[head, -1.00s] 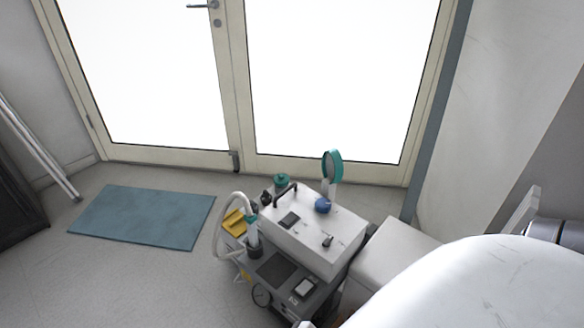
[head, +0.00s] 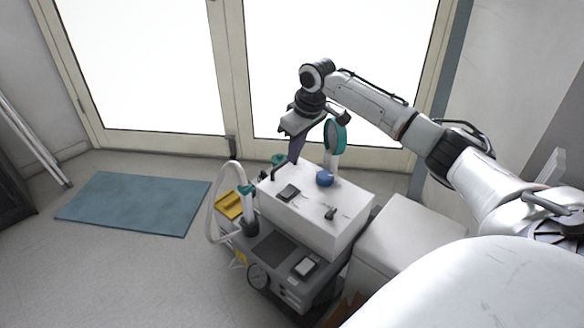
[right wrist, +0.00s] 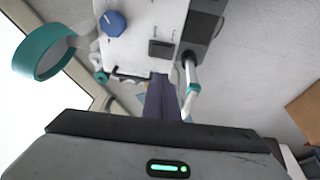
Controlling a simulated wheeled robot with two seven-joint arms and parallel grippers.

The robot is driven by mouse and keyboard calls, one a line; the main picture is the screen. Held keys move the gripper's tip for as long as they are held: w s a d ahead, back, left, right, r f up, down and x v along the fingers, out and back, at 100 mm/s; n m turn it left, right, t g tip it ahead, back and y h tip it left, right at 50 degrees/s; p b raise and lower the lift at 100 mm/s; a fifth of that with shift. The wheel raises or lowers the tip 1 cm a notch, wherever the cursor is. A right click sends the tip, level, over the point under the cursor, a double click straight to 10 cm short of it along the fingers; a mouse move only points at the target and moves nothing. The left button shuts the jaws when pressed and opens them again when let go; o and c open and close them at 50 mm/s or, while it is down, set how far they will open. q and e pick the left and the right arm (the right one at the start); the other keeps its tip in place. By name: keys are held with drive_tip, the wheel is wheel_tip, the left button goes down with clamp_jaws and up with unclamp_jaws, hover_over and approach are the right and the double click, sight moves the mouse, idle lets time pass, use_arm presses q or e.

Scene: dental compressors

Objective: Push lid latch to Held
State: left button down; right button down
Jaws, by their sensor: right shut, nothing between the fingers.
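The compressor unit (head: 330,232) has a white box lid on a grey base. On top of the lid are a small black lever (head: 331,213), a dark square switch (head: 288,193), a blue knob (head: 324,179) and a black handle at the far left edge. I cannot tell which of these is the lid latch. My right gripper (head: 294,160) is shut and empty, pointing down over the far left edge of the lid. In the right wrist view its fingers (right wrist: 159,80) are beside the black handle (right wrist: 130,73); contact cannot be told. My left gripper is not in view.
A teal-ringed disc (head: 335,135) stands up behind the blue knob, close to my right gripper. A pale hose (head: 215,205) loops at the unit's left. A white box (head: 395,237) stands at its right. Open floor and a blue mat (head: 135,203) lie left.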

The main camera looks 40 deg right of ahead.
sight(290, 187)
drive_tip(key=shift+s+d+r, duration=0.15)
drive_tip(key=shift+d+r, duration=0.4)
drive_tip(key=shift+r, duration=0.1)
drive_tip(key=shift+f, duration=0.1)
